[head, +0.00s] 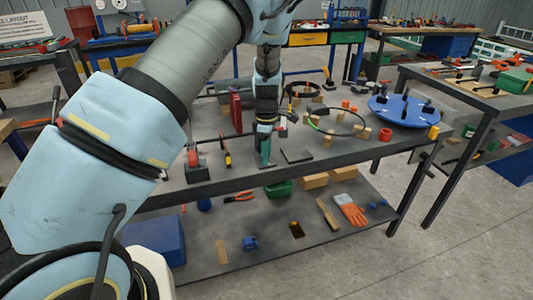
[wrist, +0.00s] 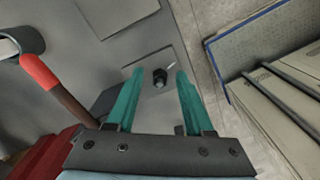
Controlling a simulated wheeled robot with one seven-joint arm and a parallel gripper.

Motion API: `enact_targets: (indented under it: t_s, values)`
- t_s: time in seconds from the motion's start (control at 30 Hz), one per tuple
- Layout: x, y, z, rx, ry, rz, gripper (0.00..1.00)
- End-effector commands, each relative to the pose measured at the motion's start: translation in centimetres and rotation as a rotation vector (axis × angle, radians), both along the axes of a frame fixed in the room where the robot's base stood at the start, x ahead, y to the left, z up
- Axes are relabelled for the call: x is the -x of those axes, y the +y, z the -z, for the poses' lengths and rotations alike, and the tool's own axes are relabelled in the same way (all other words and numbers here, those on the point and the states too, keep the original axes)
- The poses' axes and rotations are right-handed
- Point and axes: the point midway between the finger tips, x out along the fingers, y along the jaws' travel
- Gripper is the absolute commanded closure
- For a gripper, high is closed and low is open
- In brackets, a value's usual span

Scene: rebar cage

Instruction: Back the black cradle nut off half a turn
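In the wrist view, a small black nut-like piece (wrist: 160,77) with a thin pale pin beside it stands on a grey surface. I take it for the black cradle nut, though it is too small to make out its thread. My gripper (wrist: 160,74) has two teal fingers spread apart, with the black piece showing between their tips. I cannot tell how far above it the fingertips are. In the head view, my gripper (head: 265,162) points down near the front edge of the grey workbench (head: 225,181); the nut cannot be made out there.

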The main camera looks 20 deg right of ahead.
Motion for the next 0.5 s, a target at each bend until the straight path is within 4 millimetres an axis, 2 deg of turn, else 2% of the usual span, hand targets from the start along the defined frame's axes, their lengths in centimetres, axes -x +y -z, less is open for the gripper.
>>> enact_targets:
  t_s: [0.27,0.37,0.5]
  values:
    - [0.0,0.0,-0.2,0.000,0.000,0.000,0.47]
    - [-0.1,-0.1,-1.1,0.003,-0.002,-0.001,0.47]
    - [-0.1,-0.1,-3.5,0.003,-0.003,0.000,0.47]
